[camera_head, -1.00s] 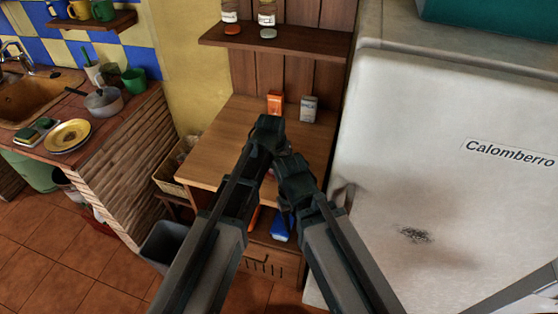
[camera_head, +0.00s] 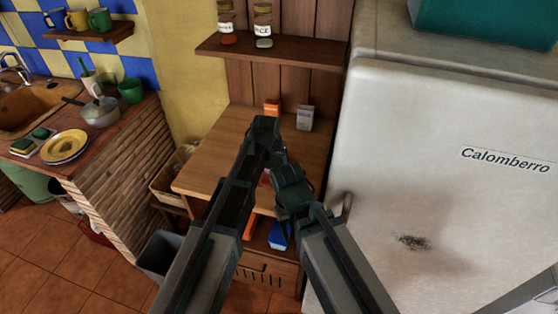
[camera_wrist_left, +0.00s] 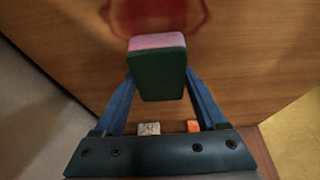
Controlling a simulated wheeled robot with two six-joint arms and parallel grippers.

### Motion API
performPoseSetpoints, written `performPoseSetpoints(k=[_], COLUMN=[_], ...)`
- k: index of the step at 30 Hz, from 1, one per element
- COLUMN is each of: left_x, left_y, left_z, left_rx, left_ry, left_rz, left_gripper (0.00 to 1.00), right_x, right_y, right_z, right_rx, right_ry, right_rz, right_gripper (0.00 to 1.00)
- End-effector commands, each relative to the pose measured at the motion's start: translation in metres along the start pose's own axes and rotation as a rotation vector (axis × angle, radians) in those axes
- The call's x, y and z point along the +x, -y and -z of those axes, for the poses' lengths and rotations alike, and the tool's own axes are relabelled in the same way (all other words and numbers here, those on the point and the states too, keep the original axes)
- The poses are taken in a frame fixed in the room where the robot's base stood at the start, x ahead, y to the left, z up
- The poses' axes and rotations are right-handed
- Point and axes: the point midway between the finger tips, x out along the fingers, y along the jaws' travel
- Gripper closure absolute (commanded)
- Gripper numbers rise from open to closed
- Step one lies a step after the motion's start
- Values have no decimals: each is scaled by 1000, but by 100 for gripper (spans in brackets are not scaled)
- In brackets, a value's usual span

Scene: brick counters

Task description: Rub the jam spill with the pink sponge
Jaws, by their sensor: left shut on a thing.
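The pink sponge (camera_wrist_left: 157,42) has a dark green layer facing the camera. My left gripper (camera_wrist_left: 158,80) is shut on it, with a blue finger on each side. The jam spill (camera_wrist_left: 155,14) is a red stain on the wooden counter (camera_wrist_left: 60,45), at the top of the left wrist view. The sponge's pink end is just below the stain in the picture; I cannot tell whether it touches the counter. In the head view my dark arm parts cover the sponge and most of the spill.
An orange box (camera_head: 272,107) and a white box (camera_head: 305,117) stand at the counter's back, under a wooden shelf (camera_head: 270,52) with jars. The white fridge (camera_head: 440,190) borders the right side. A sink counter (camera_head: 100,140) with dishes is at the left.

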Motion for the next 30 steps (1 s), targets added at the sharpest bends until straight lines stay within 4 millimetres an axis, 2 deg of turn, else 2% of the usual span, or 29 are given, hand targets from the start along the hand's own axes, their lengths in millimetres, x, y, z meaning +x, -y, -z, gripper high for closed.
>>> performPoseSetpoints(k=[8,21,30], left_x=[0,-15,-16], left_y=[5,4,4], left_z=[-4,-34,-37], left_rx=[0,0,0], left_ry=[4,6,4], left_rz=[5,4,3], left_gripper=[71,71,71], right_x=[1,-1,-1], right_y=[0,0,0], right_z=[0,0,0], right_rx=[0,0,0], right_ry=[0,0,0], right_rz=[0,0,0], right_gripper=[50,50,50])
